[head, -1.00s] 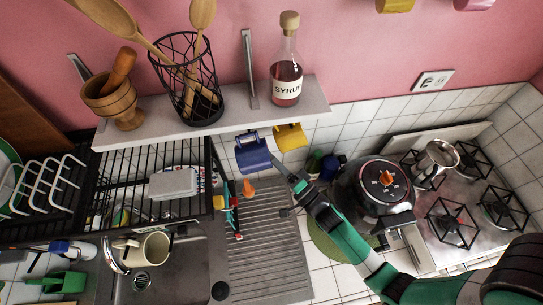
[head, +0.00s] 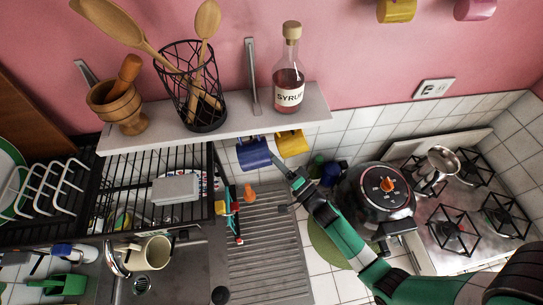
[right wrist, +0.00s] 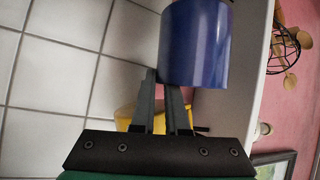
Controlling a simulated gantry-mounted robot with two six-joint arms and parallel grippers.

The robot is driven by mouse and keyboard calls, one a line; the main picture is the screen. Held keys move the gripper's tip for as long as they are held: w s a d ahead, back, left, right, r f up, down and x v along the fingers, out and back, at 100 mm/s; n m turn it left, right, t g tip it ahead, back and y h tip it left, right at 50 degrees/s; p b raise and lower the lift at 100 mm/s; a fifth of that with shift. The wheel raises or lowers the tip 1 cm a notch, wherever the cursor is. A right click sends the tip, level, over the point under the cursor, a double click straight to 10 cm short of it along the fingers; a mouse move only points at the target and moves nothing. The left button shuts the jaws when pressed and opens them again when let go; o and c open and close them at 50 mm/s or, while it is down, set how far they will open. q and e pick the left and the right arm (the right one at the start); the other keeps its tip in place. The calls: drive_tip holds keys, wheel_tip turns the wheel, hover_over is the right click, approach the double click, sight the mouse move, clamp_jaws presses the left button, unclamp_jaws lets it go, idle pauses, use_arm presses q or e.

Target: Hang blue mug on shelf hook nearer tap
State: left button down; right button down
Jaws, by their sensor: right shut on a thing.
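The blue mug (head: 253,154) is just below the front edge of the shelf (head: 245,120), left of a yellow mug (head: 292,143). My right gripper (head: 283,168) is shut on the blue mug from its right side. In the right wrist view the blue mug (right wrist: 195,45) is at the tips of my right gripper (right wrist: 165,78), close beside the shelf's pale board (right wrist: 238,110). The handle and the hooks are hidden; I cannot tell whether mug and hook touch. The tap (head: 114,260) is at the sink, lower left. My left gripper is not in view.
A mortar (head: 121,106), wire utensil basket (head: 192,95) and syrup bottle (head: 288,85) stand on the shelf. A black dish rack (head: 155,160) is left of the mug. A dark kettle (head: 380,205) stands right of my arm, near the stove (head: 455,210).

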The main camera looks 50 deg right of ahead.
drive_tip(key=shift+w+d+f, duration=0.4)
drive_tip(key=shift+w+d, duration=0.15)
drive_tip(key=shift+w, duration=0.05)
idle(0.5)
drive_tip(key=c, duration=0.8)
unclamp_jaws()
drive_tip(key=shift+c, duration=0.2)
drive_tip(key=shift+s+f, duration=0.1)
